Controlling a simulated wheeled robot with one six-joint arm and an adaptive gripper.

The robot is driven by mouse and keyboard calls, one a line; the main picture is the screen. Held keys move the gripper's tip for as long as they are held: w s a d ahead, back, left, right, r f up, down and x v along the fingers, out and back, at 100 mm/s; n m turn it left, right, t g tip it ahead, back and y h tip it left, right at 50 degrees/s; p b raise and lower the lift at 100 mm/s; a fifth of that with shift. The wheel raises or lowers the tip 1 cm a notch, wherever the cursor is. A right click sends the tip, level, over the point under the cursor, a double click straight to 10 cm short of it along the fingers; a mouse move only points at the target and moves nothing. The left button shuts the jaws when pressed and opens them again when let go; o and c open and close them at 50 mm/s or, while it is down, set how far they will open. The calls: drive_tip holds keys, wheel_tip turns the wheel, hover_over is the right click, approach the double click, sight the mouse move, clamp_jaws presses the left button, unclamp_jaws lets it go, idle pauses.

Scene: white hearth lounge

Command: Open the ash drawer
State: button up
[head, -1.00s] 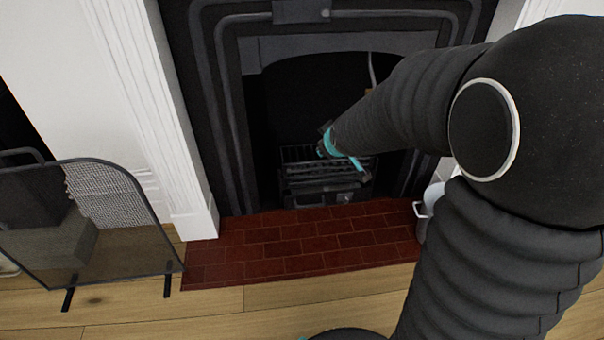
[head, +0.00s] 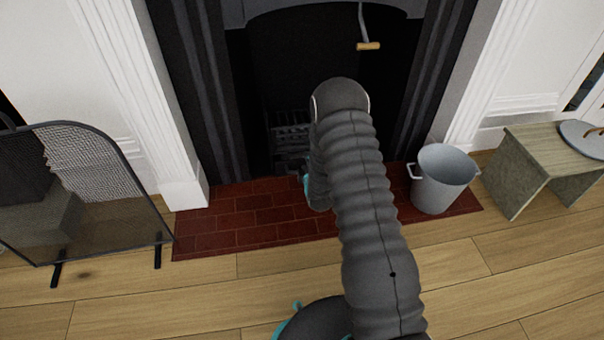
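The fire grate (head: 290,132) stands in the dark fireplace opening, left of my arm. The ash drawer (head: 287,164) is the dark front low under the grate bars. Its right part is hidden behind my arm, and I cannot tell whether it is pulled out at all. My gripper (head: 306,186) shows only as a sliver of teal and dark parts at the left edge of my arm, low in front of the grate and over the back of the brick hearth. Its fingertips are hidden, so its opening and any contact with the drawer cannot be seen.
The red brick hearth (head: 235,222) lies in front. A grey bucket (head: 441,180) stands at its right end, beside a small bench (head: 522,160). A mesh fire screen (head: 95,185) stands left. A wooden-handled rod (head: 368,45) hangs above. The wooden floor in front is open.

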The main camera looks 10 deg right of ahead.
drive_tip(key=s+f, duration=0.1)
drive_tip(key=f, duration=0.2)
drive_tip(key=s+f+n+t, duration=0.1)
drive_tip(key=f, duration=0.3)
drive_tip(key=s+f+n+b, duration=0.1)
drive_tip(key=f, duration=0.3)
drive_tip(key=shift+s+f, duration=0.1)
drive_tip(key=shift+s, duration=0.25)
drive_tip(key=b, duration=0.2)
approach(291, 166)
drive_tip(key=w+d, duration=0.1)
drive_tip(key=w, duration=0.1)
drive_tip(key=w+d+f, duration=0.1)
drive_tip(key=w+d, duration=0.2)
drive_tip(key=shift+w+f, duration=0.25)
drive_tip(key=shift+w, duration=0.1)
clamp_jaws()
